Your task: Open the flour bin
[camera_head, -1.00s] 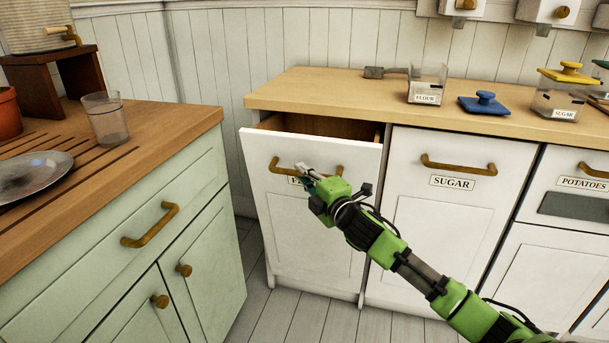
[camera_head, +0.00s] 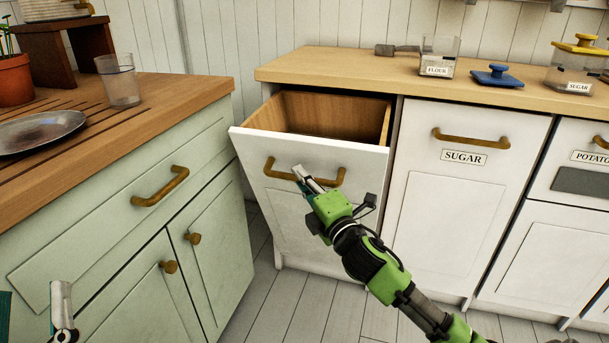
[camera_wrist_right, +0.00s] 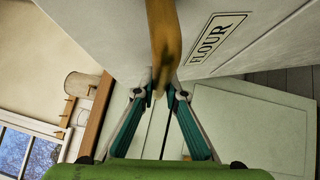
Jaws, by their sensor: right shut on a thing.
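The flour bin (camera_head: 276,205) is a white tilt-out front under the wooden counter. Its top leans out toward me, and its wooden inside (camera_head: 325,116) shows. My right gripper (camera_head: 301,176) is shut on the bin's brass handle (camera_head: 279,173) near its middle. The right wrist view shows both fingers (camera_wrist_right: 160,95) closing on the brass bar (camera_wrist_right: 164,40), with the FLOUR label (camera_wrist_right: 219,39) beside it. In the head view my gripper hides that label. Part of my left gripper (camera_head: 62,305) shows at the bottom left, cut off by the frame; its opening is unclear.
A green cabinet (camera_head: 120,250) with a wooden top stands close on the left. The SUGAR front (camera_head: 465,205) is shut on the right. A glass (camera_head: 118,82) and plate (camera_head: 40,132) stand on the left top. Floor shows below the bin.

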